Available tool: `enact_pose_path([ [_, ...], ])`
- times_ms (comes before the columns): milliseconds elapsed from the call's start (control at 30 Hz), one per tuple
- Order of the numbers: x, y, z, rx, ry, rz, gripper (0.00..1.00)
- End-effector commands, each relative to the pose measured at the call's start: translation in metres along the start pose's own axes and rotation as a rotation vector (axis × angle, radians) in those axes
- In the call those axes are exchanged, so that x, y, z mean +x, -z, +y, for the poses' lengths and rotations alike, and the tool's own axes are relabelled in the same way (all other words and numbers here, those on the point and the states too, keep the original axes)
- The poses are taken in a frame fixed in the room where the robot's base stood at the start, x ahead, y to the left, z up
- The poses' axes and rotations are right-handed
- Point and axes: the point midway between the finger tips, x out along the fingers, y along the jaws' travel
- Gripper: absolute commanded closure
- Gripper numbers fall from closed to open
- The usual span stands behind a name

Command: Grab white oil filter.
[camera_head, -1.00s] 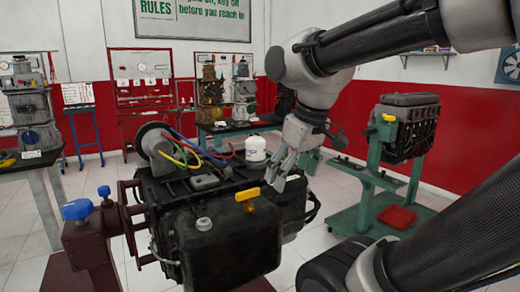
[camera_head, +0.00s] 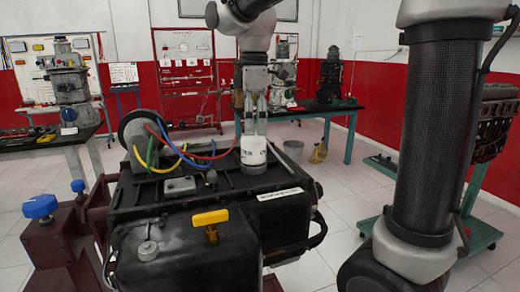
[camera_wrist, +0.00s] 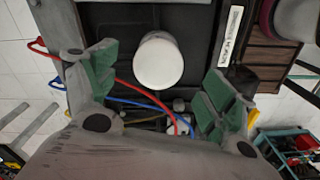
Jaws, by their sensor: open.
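The white oil filter (camera_head: 253,152) stands upright on the top of the black engine block (camera_head: 225,200). In the wrist view the filter's round white top (camera_wrist: 158,61) lies between and beyond the open fingers. My gripper (camera_head: 254,122) points down directly above the filter in the head view. In the wrist view my gripper (camera_wrist: 157,90) has its green-padded fingers wide apart, with nothing held between them. I cannot tell whether the fingertips reach past the filter's top edge.
Red, blue, yellow and green hoses (camera_head: 172,148) loop just left of the filter. A yellow handle (camera_head: 210,219) stands at the engine's front. A dark red stand (camera_head: 62,236) is at the left. A table (camera_head: 325,110) stands behind.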

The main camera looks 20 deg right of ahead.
Motion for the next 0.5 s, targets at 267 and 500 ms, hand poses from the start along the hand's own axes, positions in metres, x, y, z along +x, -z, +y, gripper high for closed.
enact_pose_path([
  [267, 0.040, 0.001, 0.001, 0.003, 0.002, -0.001, 0.16],
  [500, 0.064, 0.002, 0.002, 0.004, -0.001, 0.001, 0.16],
])
